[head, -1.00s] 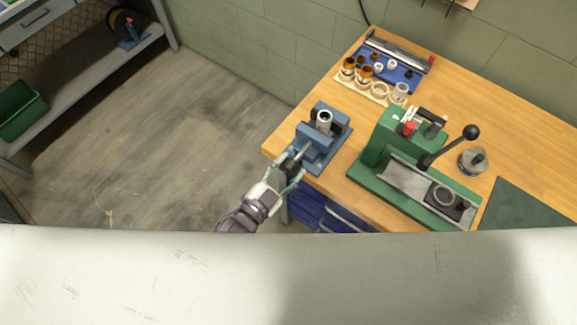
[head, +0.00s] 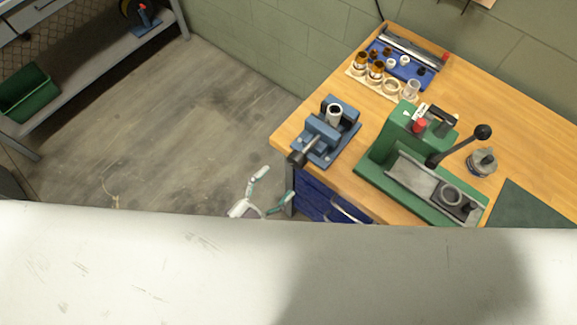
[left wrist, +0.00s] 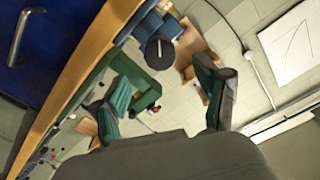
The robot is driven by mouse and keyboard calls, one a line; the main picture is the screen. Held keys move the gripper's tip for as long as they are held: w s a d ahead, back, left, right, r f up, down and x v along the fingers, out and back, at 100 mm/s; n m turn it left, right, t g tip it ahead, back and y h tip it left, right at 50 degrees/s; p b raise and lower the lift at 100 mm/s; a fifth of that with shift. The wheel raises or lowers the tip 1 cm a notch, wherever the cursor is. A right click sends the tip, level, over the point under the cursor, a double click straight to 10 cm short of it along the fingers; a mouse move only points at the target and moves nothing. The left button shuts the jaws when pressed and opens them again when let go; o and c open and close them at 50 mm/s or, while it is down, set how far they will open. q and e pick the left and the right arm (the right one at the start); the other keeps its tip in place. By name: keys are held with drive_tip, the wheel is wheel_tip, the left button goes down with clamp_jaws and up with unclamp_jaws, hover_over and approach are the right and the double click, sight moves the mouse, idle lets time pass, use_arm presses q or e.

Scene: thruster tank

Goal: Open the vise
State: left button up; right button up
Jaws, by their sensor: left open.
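The blue vise (head: 327,135) stands at the near left corner of the wooden workbench. A pale metal cylinder (head: 334,113) sits upright at its jaws; I cannot tell how tightly it is held. The dark screw end (head: 297,158) of the vise points toward the near left, past the bench edge. My left gripper (head: 275,183) is open and empty, below and left of the vise, apart from it. In the left wrist view its two fingers (left wrist: 168,95) are spread, with the round dark screw end (left wrist: 160,53) beyond them. My right gripper is in neither view.
A green press with a black-knobbed lever (head: 425,170) stands right of the vise. A blue tray (head: 400,68) and small jars (head: 375,72) are at the back. Blue drawers (head: 318,203) are under the bench. The floor (head: 180,120) at left is clear.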

use_arm(q)
drive_tip(key=v, duration=0.4)
idle(0.5)
drive_tip(key=s+a+f+n+g+y+b, duration=0.1)
drive_tip(key=s+a+f+n+g+y, duration=0.2)
drive_tip(key=f, duration=0.7)
drive_tip(key=s+a+f+n+g+y+b, duration=0.15)
drive_tip(key=a+f, duration=0.35)
drive_tip(key=f, duration=0.6)
drive_tip(key=s+a+f+n+g+y+b, duration=0.1)
drive_tip(key=a+f+n+g+y, duration=0.15)
drive_tip(key=f, duration=0.75)
drive_tip(key=s+a+f+n+g+y+b, duration=0.1)
drive_tip(key=s+a+f+g, duration=0.1)
drive_tip(key=s+f, duration=0.5)
drive_tip(key=s+a+f+n+g+y+b, duration=0.1)
drive_tip(key=s+a+f+n+g+y, duration=0.1)
drive_tip(key=s+f, duration=0.5)
drive_tip(key=s+a+g, duration=0.1)
drive_tip(key=s+g, duration=0.1)
drive_tip(key=s, duration=0.2)
drive_tip(key=shift+a+f+g+y+b, duration=0.2)
drive_tip(key=shift+a+g+y+b, duration=0.1)
